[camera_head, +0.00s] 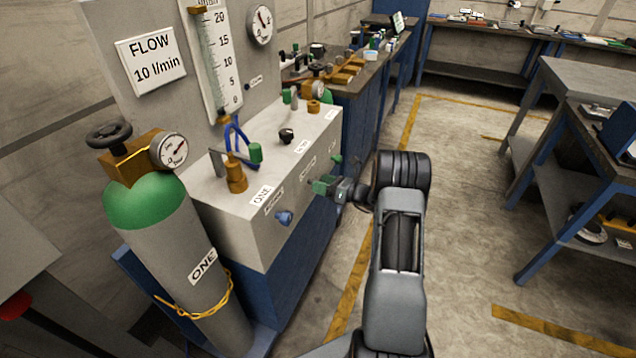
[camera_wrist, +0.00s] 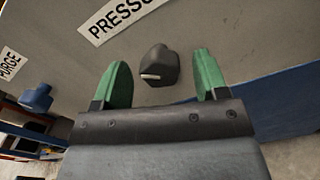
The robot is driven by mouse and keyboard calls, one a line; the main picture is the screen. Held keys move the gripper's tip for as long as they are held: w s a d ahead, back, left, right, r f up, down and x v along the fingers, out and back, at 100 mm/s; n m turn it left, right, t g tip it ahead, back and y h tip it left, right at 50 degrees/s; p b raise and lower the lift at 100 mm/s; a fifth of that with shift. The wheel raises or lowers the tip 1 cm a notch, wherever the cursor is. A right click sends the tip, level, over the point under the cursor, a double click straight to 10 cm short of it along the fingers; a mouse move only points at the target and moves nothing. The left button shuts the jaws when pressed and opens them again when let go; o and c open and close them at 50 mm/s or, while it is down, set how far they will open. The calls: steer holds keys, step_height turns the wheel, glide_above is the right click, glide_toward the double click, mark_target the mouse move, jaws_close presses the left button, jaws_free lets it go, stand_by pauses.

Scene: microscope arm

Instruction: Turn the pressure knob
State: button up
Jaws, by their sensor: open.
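The pressure knob (camera_wrist: 159,66) is black with a white pointer line, on the grey panel just below a label (camera_wrist: 120,14) that reads "PRESSU" before the frame cuts it off. In the wrist view, my gripper (camera_wrist: 160,75) is open, one green finger on each side of the knob with a visible gap to both. In the head view, my gripper (camera_head: 321,186) is at the front face of the grey console (camera_head: 258,237), and its green fingers hide the knob there.
A blue knob (camera_head: 284,217) sits left of my gripper, by the "PURGE" label (camera_wrist: 8,65). A green-topped cylinder (camera_head: 190,255) stands at left. Open floor (camera_head: 455,230) lies right of my arm.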

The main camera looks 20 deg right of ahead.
steer(key=v, duration=1.1)
steer(key=shift+s+d, duration=0.25)
steer(key=shift+s, duration=0.05)
steer(key=s+a+f+n+g, duration=0.4)
steer(key=s+a+n+g, duration=0.1)
steer(key=n+g, duration=0.15)
steer(key=s+a+r+n+g+h+p, duration=0.4)
steer(key=s+a+r+n+g, duration=0.25)
steer(key=n, duration=0.35)
steer(key=s+a+r+n+t+h+p, duration=0.1)
steer(key=s+a+r+n+h+p, duration=0.1)
steer(key=r+n, duration=0.3)
steer(key=s+a+r+n+t+h+p, duration=0.1)
steer(key=s+a+r+n+h+p, duration=0.2)
steer(key=r, duration=0.8)
steer(key=s+a+r+n+t+h+p, duration=0.1)
steer(key=s+a+r+n+h+p, duration=0.2)
steer(key=r+n, duration=0.4)
steer(key=shift+s+a+r+p, duration=0.35)
steer(key=shift+a+r+p, duration=0.25)
steer(key=shift+a, duration=0.6)
